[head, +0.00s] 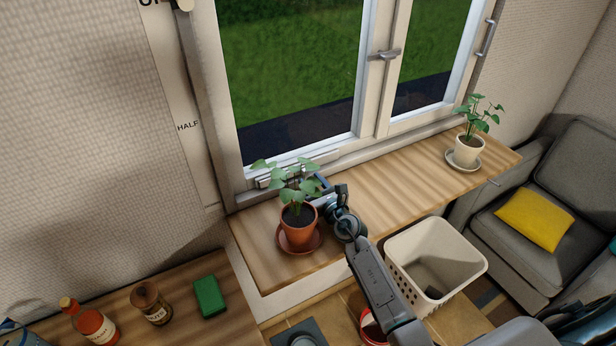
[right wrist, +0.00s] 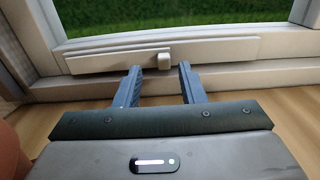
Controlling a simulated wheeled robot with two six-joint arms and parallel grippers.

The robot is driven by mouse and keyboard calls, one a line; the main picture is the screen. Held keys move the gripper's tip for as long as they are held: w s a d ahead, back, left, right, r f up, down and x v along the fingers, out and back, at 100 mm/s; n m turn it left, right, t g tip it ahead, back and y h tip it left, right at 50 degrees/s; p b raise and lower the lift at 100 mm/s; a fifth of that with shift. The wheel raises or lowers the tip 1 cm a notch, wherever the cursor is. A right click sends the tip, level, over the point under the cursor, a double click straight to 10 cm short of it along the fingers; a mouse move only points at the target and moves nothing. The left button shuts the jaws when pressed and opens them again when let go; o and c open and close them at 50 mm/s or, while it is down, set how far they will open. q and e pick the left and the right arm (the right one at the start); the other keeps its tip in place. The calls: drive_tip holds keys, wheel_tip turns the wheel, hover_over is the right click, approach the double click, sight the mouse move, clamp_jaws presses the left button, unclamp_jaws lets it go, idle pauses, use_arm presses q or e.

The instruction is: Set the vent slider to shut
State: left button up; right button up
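The vent (right wrist: 110,52) is a pale, long strip along the foot of the window frame. It carries a small square slider knob (right wrist: 164,60) near its middle in the right wrist view. In the head view part of the vent (head: 268,181) shows behind the potted plant. My right gripper (right wrist: 159,80) is open, its two dark fingers pointing at the vent. The knob lies ahead of the gap between the fingers, with nothing gripped; contact is not visible. In the head view this gripper (head: 322,184) is partly hidden by leaves. I see no position labels on the vent. My left gripper is not in view.
A plant in a terracotta pot (head: 298,228) stands close left of my right gripper. A second potted plant (head: 467,150) stands at the sill's right end. A white basket (head: 436,262) stands below. A wall strip marked HALF (head: 187,127) is left of the window.

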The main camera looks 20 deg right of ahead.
drive_tip(key=s, duration=0.5)
drive_tip(key=s+d, duration=0.1)
drive_tip(key=s, duration=0.1)
drive_tip(key=shift+s, duration=0.5)
drive_tip(key=shift+r, duration=0.15)
